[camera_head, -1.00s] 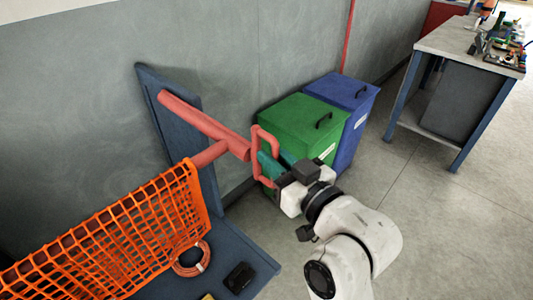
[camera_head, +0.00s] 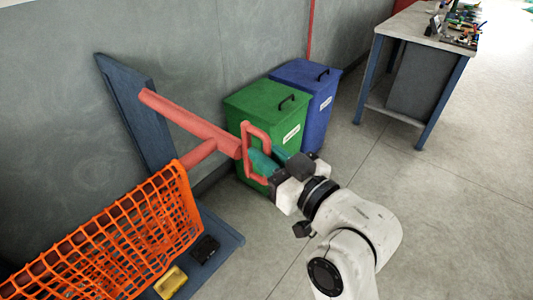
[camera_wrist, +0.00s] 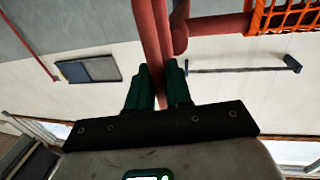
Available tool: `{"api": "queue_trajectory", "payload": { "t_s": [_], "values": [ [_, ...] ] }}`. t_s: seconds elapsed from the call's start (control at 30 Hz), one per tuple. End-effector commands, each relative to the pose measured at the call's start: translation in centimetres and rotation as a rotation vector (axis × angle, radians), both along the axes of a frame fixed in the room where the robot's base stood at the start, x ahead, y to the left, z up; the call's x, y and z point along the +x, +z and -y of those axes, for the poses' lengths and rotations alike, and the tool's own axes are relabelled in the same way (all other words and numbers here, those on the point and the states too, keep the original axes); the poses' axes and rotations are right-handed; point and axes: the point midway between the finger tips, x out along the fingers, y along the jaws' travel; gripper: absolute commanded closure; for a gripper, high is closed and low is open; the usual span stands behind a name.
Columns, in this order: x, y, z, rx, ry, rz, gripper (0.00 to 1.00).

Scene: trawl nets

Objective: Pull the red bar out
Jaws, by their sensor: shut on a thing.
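The red bar (camera_head: 195,125) is a long red tube beside the blue upright post (camera_head: 140,120), with a looped red handle (camera_head: 247,140) at its near right end. A second red tube with the orange net (camera_head: 110,245) on it meets the bar from the lower left. My gripper (camera_head: 268,162) has teal fingers at the handle and is shut on it. In the wrist view the red bar (camera_wrist: 148,30) runs up from between the fingers (camera_wrist: 160,88). The exact contact is partly hidden by the fingers.
A green bin (camera_head: 265,105) and a blue bin (camera_head: 318,80) stand against the grey wall just behind the handle. A workbench (camera_head: 425,50) with tools is at the upper right. The floor (camera_head: 450,190) to the right is clear.

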Motion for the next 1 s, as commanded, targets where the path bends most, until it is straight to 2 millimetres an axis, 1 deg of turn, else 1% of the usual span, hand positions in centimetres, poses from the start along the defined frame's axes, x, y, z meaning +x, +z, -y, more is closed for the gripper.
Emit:
{"api": "queue_trajectory", "payload": {
  "t_s": [0.07,0.1,0.27,0.5,0.63,0.77,1.0],
  "values": [
    [0.0,0.0,0.0,-0.001,0.0,-0.001,1.0],
    [0.0,0.0,0.0,-0.001,0.0,-0.001,0.8],
    [0.0,0.0,0.0,0.0,0.0,0.0,0.65],
    [-0.1,0.0,0.1,0.0,0.0,0.0,0.65],
    [-0.7,-0.1,0.7,0.002,-0.002,-0.001,0.65],
    [-2.4,-0.2,2.1,0.001,-0.003,0.0,0.65],
    [-6.0,-0.2,5.3,0.001,-0.003,-0.001,0.65]
  ]
}}
